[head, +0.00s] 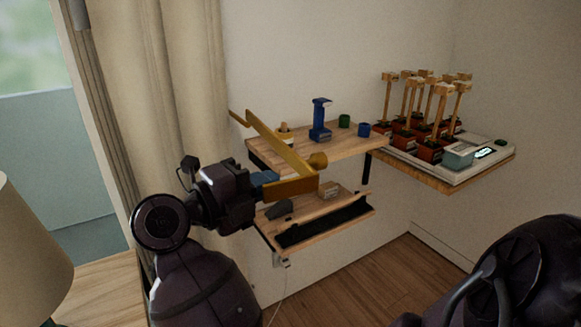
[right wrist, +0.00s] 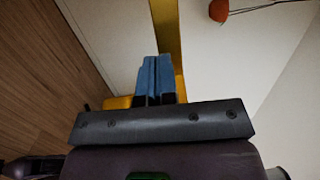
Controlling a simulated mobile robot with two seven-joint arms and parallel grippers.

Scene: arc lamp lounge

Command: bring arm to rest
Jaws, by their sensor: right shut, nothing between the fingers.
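My right gripper (head: 264,180) is in the middle of the head view, over the left side of the wall shelves. Its blue fingers (right wrist: 156,80) are shut together with nothing between them. A yellow bar-like piece (head: 272,136) with a round knob passes just by the fingertips in the head view. In the right wrist view the yellow bar (right wrist: 167,30) runs behind the fingertips. I cannot tell whether the fingers touch it. My left gripper is not in view.
The upper shelf (head: 355,143) holds a blue stand (head: 320,120) and small cups. The lower shelf (head: 340,198) carries a black tray (head: 325,222). A right-hand shelf holds several wooden-handled tools (head: 438,100). A lampshade (head: 30,250) stands at left. Floor (head: 370,285) shows clear below.

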